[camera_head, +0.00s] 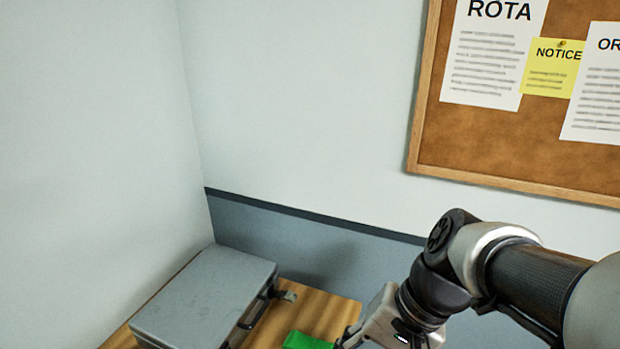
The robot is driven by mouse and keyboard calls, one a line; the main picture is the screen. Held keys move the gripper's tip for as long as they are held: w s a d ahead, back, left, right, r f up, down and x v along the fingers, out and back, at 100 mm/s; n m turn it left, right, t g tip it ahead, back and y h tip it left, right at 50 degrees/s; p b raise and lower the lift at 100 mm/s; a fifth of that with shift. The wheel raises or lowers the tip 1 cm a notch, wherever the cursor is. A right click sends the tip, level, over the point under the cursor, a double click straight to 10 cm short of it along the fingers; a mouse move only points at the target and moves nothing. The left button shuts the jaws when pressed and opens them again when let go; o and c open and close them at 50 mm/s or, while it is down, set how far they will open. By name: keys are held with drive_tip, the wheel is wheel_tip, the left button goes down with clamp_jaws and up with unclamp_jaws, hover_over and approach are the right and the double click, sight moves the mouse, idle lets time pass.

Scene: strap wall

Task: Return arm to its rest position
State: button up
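My arm (500,270) reaches in from the right edge and bends down at the wrist toward the wooden surface. My gripper's body shows at the bottom, right of the middle, but its fingertips are below the frame or hidden. A green object (306,341) lies at the bottom edge, just left of the gripper's body, and is partly cut off. I cannot tell whether the gripper touches it.
A grey case (207,296) with a dark handle lies on the wooden surface (327,312) in the corner. A cork board (520,140) with papers hangs on the wall at upper right. The air in front of the left and middle wall is clear.

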drive_tip(key=s+d+r+n+t+h, duration=0.2)
drive_tip(key=s+d+n+t+h, duration=0.2)
drive_tip(key=s+d, duration=0.2)
drive_tip(key=shift+d+r+n+t+h, duration=0.3)
drive_tip(key=shift+d+h, duration=0.1)
drive_tip(key=shift+d, duration=0.2)
drive_tip(key=shift+o, duration=0.4)
drive_tip(key=shift+s, duration=0.1)
